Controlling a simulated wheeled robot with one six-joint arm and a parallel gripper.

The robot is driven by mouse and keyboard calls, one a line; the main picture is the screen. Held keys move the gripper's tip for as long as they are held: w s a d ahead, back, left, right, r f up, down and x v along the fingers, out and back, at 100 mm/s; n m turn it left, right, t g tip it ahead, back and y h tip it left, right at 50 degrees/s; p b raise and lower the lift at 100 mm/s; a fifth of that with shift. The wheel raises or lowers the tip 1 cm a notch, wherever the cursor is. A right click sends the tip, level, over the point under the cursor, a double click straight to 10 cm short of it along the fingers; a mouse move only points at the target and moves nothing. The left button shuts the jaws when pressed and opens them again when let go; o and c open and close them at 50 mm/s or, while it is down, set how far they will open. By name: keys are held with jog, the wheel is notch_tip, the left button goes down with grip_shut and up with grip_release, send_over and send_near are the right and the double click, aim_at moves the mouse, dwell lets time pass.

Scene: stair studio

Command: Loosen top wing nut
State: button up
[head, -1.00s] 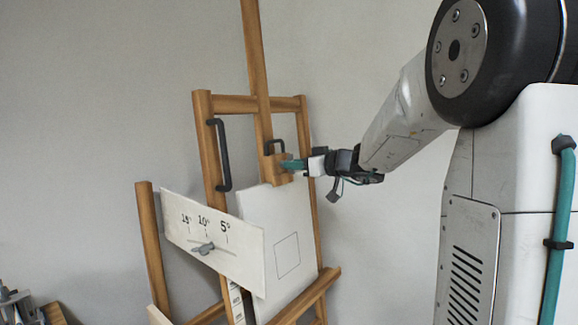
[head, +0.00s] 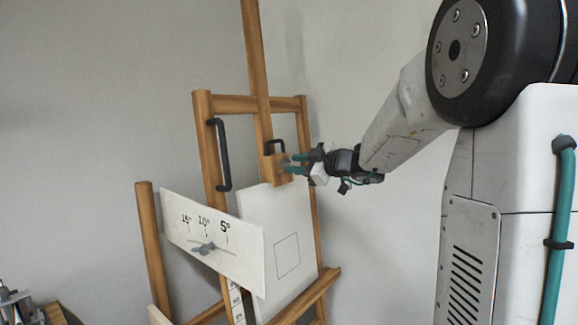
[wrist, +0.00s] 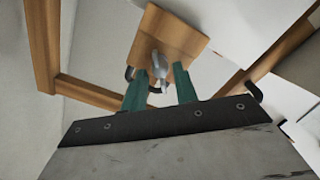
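The top wing nut (wrist: 159,66) is grey and sits on the face of a wooden block (wrist: 172,32). In the head view this block (head: 270,168) is on the easel's upright mast, at the top edge of the white canvas (head: 282,235). My gripper (wrist: 160,71) has its two teal fingers apart, with the wing nut showing in the gap between their tips. I cannot tell whether either finger touches it. In the head view my gripper (head: 291,164) is just right of the block, and the nut is too small to make out clearly.
A white angle plate (head: 215,232) marked 15°, 10° and 5°, with a grey wing knob (head: 204,248), is at lower left. A black handle (head: 222,155) is on the easel's left post.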

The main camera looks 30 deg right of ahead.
jog(key=v, duration=0.6)
dwell(0.5)
dwell(0.3)
